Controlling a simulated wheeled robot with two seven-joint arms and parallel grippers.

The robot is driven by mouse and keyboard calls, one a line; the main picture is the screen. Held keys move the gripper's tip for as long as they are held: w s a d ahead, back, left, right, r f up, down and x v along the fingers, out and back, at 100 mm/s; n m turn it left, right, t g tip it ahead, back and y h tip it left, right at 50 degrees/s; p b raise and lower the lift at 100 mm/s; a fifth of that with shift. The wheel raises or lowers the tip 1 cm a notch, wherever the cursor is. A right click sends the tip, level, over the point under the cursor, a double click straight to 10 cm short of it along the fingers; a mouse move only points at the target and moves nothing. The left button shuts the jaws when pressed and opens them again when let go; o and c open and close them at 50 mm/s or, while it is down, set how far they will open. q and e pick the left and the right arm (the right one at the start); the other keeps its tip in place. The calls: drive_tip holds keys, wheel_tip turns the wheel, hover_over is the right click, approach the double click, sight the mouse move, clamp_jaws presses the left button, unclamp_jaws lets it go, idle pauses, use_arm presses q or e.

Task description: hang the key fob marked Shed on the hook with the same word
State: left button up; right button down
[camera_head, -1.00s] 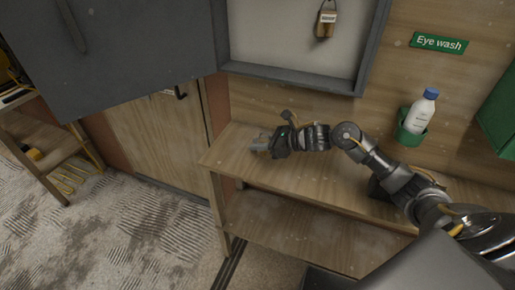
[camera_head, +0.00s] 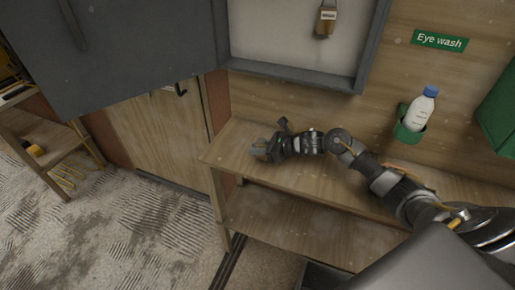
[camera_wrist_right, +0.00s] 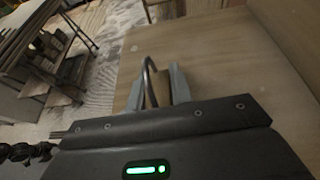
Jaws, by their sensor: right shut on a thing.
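My right gripper (camera_head: 260,150) is low over the top of the wooden bench (camera_head: 228,150), near its left end. In the right wrist view its fingers (camera_wrist_right: 157,84) are shut on a wooden key fob (camera_wrist_right: 134,94) with a curved metal ring standing up from it. No word on this fob shows. The open grey key cabinet (camera_head: 290,76) is on the wall above the bench. One wooden fob (camera_head: 326,22) with a white label hangs inside it; its word is too small to read surely. No hook marked Shed can be made out. My left gripper is out of view.
The cabinet's dark door (camera_head: 130,60) stands open at the upper left. An eye wash bottle (camera_head: 421,108) sits in a green holder (camera_head: 408,134) on the wall at right. A wooden shelf unit (camera_head: 50,150) is at far left. The bench top left of my gripper is clear.

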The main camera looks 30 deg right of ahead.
drive_tip(key=c, duration=1.3)
unclamp_jaws()
drive_tip(key=shift+o, duration=0.2)
drive_tip(key=shift+p, duration=0.3)
drive_tip(key=b+v, duration=0.3)
drive_tip(key=v, duration=0.7)
drive_tip(key=shift+f, duration=0.1)
drive_tip(key=shift+s+d+r, duration=0.2)
drive_tip(key=shift+s+r, duration=0.05)
drive_tip(key=shift+s, duration=0.05)
drive_tip(key=shift+r, duration=0.1)
